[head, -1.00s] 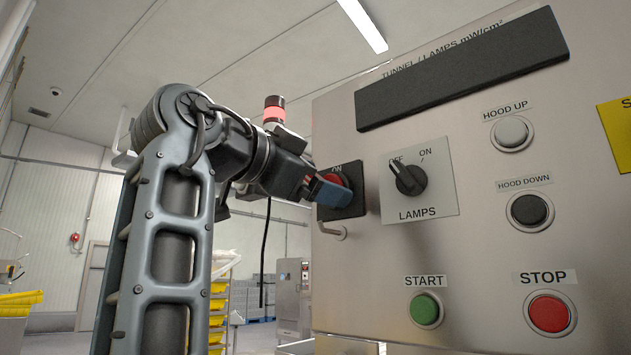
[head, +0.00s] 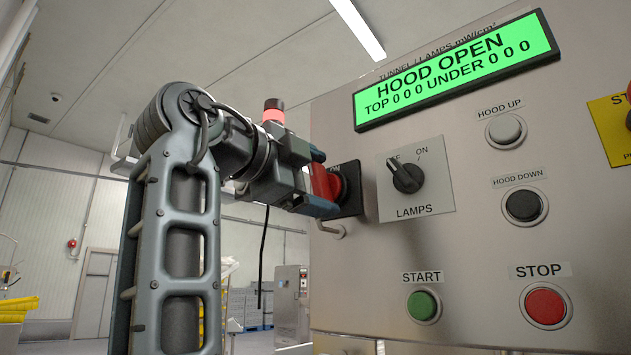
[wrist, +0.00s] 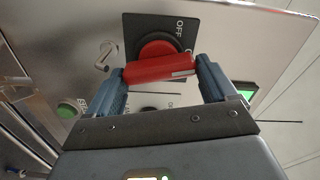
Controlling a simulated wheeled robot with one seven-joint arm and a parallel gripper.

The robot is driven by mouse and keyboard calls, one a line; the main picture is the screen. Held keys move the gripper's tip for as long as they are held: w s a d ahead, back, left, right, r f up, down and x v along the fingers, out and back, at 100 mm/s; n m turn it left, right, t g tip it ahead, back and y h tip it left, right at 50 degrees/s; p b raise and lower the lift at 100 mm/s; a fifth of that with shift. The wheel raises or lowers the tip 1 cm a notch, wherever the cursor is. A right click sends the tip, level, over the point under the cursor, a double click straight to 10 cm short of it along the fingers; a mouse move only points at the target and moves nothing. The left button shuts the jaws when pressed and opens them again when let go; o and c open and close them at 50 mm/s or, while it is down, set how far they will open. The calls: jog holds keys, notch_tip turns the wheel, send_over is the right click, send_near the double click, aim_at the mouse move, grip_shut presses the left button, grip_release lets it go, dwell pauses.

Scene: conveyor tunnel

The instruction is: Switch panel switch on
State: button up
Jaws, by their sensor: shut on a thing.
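The panel switch (head: 325,184) is a red rotary handle on a black plate (head: 349,187) at the left of the steel control panel. My gripper (head: 318,182) is at the switch in the head view, with one finger above and one below the red handle. In the wrist view the red handle (wrist: 158,69) lies between the two blue fingers of my gripper (wrist: 161,80), which are shut on it. The word OFF shows on the plate in the wrist view; the other label is partly hidden. The display (head: 457,75) is lit green and reads HOOD OPEN, TOP 0 0 0 UNDER 0 0 0.
Right of the switch is the black LAMPS knob (head: 407,177). HOOD UP (head: 506,129) and HOOD DOWN (head: 525,206) buttons, a green START button (head: 424,306) and a red STOP button (head: 546,306) are further right. A bent metal hook (head: 329,229) sits just under the switch plate.

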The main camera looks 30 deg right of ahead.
dwell(0.4)
jog(key=o, duration=0.8)
jog(key=shift+o, duration=0.2)
jog(key=shift+a, duration=0.1)
jog(key=v, duration=0.7)
jog(key=shift+a, duration=0.25)
jog(key=shift+s, duration=0.1)
